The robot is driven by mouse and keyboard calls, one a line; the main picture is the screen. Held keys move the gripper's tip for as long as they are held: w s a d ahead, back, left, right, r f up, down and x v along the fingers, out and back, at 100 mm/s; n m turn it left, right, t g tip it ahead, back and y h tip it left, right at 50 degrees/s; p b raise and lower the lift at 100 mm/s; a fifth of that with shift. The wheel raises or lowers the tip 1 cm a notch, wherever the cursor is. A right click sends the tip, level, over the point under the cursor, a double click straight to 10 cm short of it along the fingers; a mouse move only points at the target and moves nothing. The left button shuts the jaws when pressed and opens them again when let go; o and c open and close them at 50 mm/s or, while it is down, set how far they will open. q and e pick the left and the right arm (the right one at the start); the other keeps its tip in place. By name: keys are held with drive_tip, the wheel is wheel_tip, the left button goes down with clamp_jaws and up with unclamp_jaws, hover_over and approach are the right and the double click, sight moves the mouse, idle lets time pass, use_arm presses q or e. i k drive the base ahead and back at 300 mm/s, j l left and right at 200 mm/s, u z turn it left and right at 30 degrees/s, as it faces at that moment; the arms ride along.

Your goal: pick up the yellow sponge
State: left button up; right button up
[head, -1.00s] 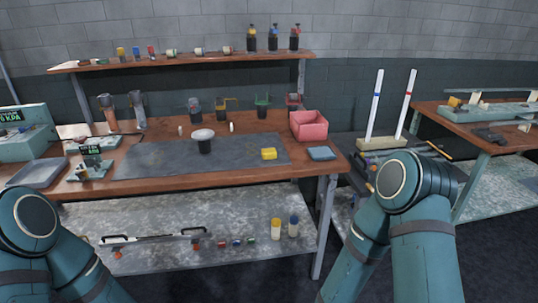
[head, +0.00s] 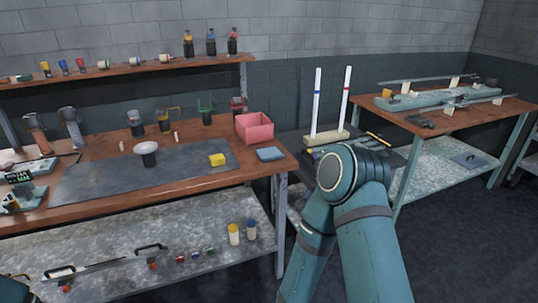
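The yellow sponge (head: 217,160) is a small yellow block in the head view. It lies on the dark grey mat (head: 100,178) near the mat's right end, on the wooden workbench. A flat blue pad (head: 270,154) lies to its right, and a pink bin (head: 254,128) stands behind it. My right arm rises at the lower right, well apart from the sponge, and its gripper is out of view. Only a small piece of my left arm shows at the lower left corner; its gripper is also out of view.
A dark cup with a white top (head: 148,156) stands on the mat left of the sponge. Several dark jars in holders line the bench's back. White and yellow bottles (head: 234,234) stand on the lower shelf. A second bench (head: 470,115) stands at right; dark floor is open before it.

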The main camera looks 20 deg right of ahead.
sight(216, 160)
drive_tip(key=i+l+u, duration=0.5)
drive_tip(key=l, duration=0.3)
drive_tip(key=i+l+u, duration=0.25)
drive_tip(key=i+l, duration=0.1)
drive_tip(key=l, duration=0.1)
